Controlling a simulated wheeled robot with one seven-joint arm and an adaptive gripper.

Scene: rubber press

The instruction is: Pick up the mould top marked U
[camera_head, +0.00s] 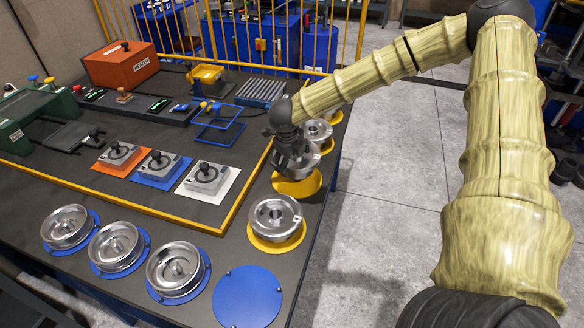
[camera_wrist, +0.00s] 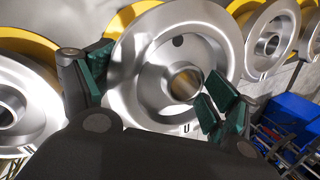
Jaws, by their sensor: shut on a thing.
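The silver round mould top marked U (camera_wrist: 150,100) fills the middle of the wrist view, with its letter at the lower rim and a hollow hub at its centre. My gripper (camera_wrist: 160,85) is shut on it, with green pads at the left and right. In the head view my gripper (camera_head: 289,148) is over the same mould top (camera_head: 303,165). The mould top appears raised a little above its yellow round pad (camera_head: 297,185). My gripper hides part of it.
Another mould top (camera_head: 268,212) sits nearer on a yellow pad; others stand behind the held one. Several silver mould parts (camera_head: 117,245) stand on blue pads at the front. A blue pad (camera_head: 248,297) is empty. A yellow strip (camera_head: 247,190) borders the work area.

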